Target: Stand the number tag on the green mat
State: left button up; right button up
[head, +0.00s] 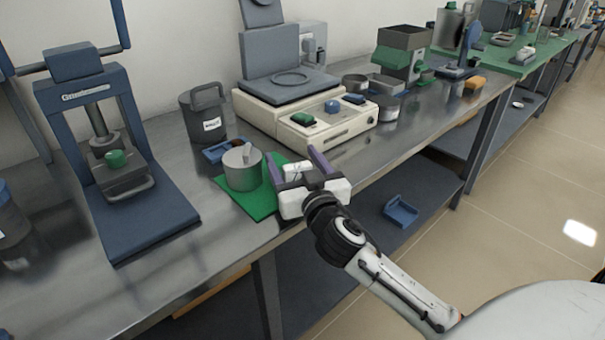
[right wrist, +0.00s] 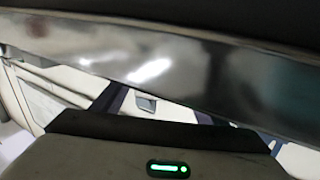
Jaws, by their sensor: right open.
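The green mat (head: 258,207) lies on the steel bench near its front edge. A grey lidded pot (head: 243,172) stands on its left part. My right gripper (head: 291,154) is open, its two purple fingers apart over the mat's right side. A small white piece with a dark mark, which looks like the number tag (head: 297,171), shows between the fingers. I cannot tell whether it touches the mat or how it stands. The right wrist view shows mainly a shiny metal edge and no clear tag. My left gripper is not in view.
A blue tray (head: 224,151) and a dark labelled mug (head: 204,113) are behind the mat. A cream instrument (head: 330,126) stands behind right, a blue press (head: 117,150) at left. The bench's front edge is close under my right arm. A blue holder (head: 400,211) lies on the lower shelf.

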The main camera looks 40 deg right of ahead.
jog(key=v, duration=1.1)
jog(key=shift+b, duration=0.3)
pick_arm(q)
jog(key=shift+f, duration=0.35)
